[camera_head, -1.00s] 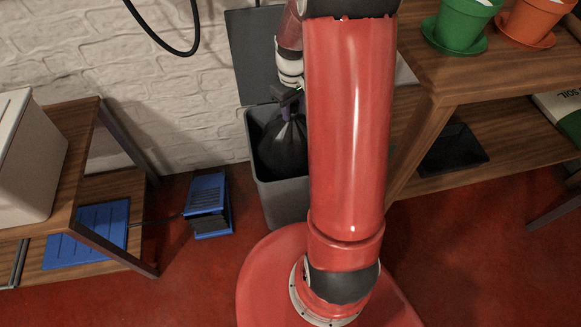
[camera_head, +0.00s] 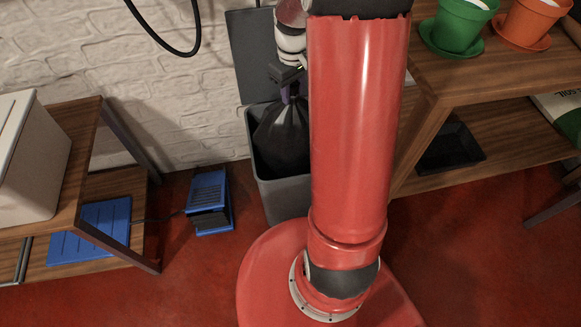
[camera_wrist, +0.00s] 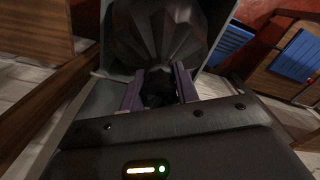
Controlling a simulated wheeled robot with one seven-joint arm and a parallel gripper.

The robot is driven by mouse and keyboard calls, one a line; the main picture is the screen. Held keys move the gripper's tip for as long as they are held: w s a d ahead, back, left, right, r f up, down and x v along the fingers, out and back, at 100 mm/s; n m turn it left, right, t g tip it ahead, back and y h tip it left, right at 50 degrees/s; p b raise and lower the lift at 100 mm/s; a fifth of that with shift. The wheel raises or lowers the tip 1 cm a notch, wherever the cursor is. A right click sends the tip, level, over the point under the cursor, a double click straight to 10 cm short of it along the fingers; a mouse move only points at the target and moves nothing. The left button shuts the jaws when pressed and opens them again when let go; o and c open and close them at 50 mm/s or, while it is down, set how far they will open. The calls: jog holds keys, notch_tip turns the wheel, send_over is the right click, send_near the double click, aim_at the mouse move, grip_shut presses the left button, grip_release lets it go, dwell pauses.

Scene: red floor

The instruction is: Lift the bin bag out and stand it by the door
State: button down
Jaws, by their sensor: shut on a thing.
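The black bin bag (camera_head: 281,138) hangs in the grey bin (camera_head: 289,202), its gathered neck pointing up. Its upper part shows above the bin's rim; its bottom is hidden inside the bin. My gripper (camera_head: 289,92) is above the bin and shut on the bag's neck. In the wrist view the two purple-grey fingers of my gripper (camera_wrist: 160,90) close around the neck, with the bag (camera_wrist: 160,35) spreading out beyond them. My red arm hides the bin's right side. No door shows in these views.
The bin's grey lid (camera_head: 250,55) stands open against the white brick wall (camera_head: 100,60). A blue pedal-like box (camera_head: 208,203) is on the red floor to the left. A wooden bench (camera_head: 85,165) stands further left, and a wooden shelf (camera_head: 500,90) with pots is at the right.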

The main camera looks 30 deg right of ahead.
notch_tip(320, 180, up, 24)
jog(key=shift+f, duration=0.15)
dwell(2.3)
jog(key=shift+s, duration=0.1)
jog(key=s+a+b, duration=0.3)
jog(key=s, duration=0.7)
jog(key=s+a+b, duration=0.3)
jog(key=s, duration=0.8)
dwell(1.3)
